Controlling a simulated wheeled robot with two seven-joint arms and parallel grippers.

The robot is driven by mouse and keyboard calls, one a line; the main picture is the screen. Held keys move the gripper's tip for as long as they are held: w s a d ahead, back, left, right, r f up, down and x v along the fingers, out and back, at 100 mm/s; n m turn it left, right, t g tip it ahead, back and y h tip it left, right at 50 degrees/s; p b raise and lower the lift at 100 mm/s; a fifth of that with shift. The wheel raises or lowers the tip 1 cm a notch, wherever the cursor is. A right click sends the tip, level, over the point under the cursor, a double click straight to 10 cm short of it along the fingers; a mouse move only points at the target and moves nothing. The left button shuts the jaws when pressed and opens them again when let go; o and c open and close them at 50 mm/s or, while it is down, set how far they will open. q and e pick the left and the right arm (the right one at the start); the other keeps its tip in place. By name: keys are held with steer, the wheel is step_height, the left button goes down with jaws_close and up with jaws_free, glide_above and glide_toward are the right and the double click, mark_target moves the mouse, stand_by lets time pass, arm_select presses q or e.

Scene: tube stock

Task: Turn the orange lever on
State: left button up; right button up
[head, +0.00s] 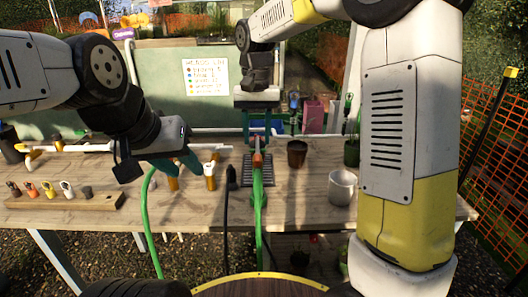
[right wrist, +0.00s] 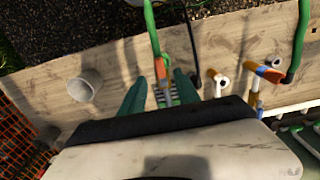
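A small orange piece (head: 257,160) sits at the end of the green hose (head: 258,205), over a dark grate on the bench. It also shows in the right wrist view (right wrist: 160,68). My right gripper (head: 262,124) is above and behind it. Its teal fingers (right wrist: 160,95) are apart, one on each side of the hose end, with nothing visibly clamped. Another orange lever-like part (right wrist: 265,72) is on the white pipework at the right of that view. My left gripper (head: 176,165) is by the white pipe (head: 90,148); its fingertips are partly hidden and its opening is unclear.
A wooden block (head: 65,203) holds several coloured fittings at the left. A brown pot (head: 297,153) and a pale metal cup (head: 342,187) stand right of the grate. A sign (head: 205,77) hangs behind. Orange netting (head: 495,150) borders the right. The bench front centre-right is mostly clear.

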mark_target(257, 157)
step_height(257, 157, down, 6)
steer(key=shift+f, duration=0.1)
jaws_close()
